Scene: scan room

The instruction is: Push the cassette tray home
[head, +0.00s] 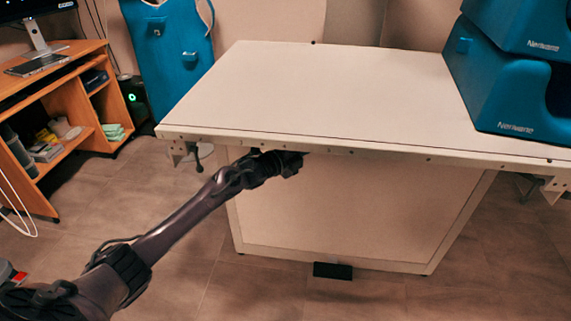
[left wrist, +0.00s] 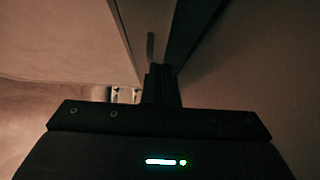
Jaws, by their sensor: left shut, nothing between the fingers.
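The pale table (head: 320,85) has a flat top with a front edge rail. Below the rail is its pale pedestal (head: 345,205). No cassette tray stands out clearly in the head view; the space under the top is shaded. My left gripper (head: 301,160) is just under the front edge, left of its middle, its tips partly hidden there. In the left wrist view the gripper (left wrist: 161,72) is shut and empty, pointing at a narrow pale panel (left wrist: 135,25) with a small upright slot or handle. I cannot tell whether it touches. My right gripper is not in view.
Teal Neriwane housing (head: 510,95) stands on the table's right end. A teal apron-like item (head: 170,45) hangs behind left. A wooden desk with shelves (head: 60,110) stands at left. A black pedal (head: 333,271) lies at the pedestal's foot. The floor in front is clear.

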